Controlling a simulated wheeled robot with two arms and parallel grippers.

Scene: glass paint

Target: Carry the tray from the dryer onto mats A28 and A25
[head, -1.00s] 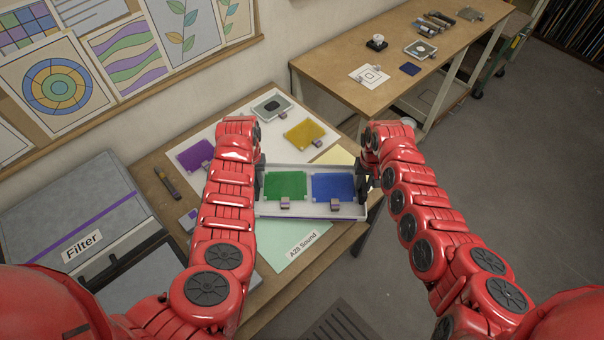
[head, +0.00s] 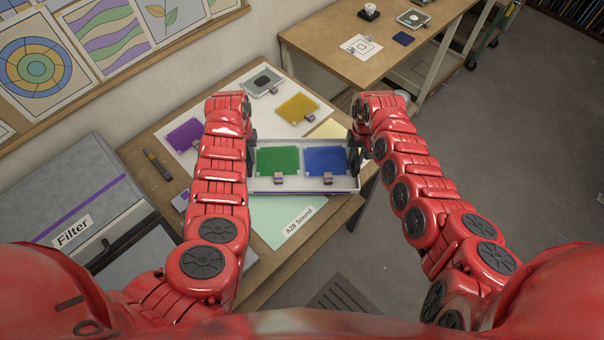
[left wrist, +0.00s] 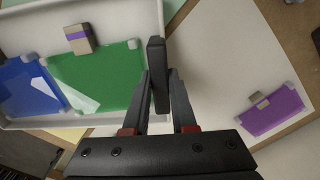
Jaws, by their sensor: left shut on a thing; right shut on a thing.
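A white tray (head: 304,185) holds a green glass piece (head: 278,160) and a blue glass piece (head: 325,160), each with a small clip block at its front edge. My left gripper (head: 252,160) is shut on the tray's left end; in the left wrist view my left gripper (left wrist: 158,75) grips the tray's wall (left wrist: 100,118). My right gripper (head: 357,155) is shut on the tray's right end. The tray is over the mint mat labelled A28 Sound (head: 277,226) and overlaps its far part. Whether it touches the mat is unclear. A pale yellow mat (head: 330,129) shows behind the tray.
A white sheet with a purple glass piece (head: 185,134) and a yellow glass piece (head: 298,107) lies behind. A grey Filter case (head: 65,200) stands at the left. A second table (head: 330,45) stands at the back right. Open floor (head: 490,130) lies right.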

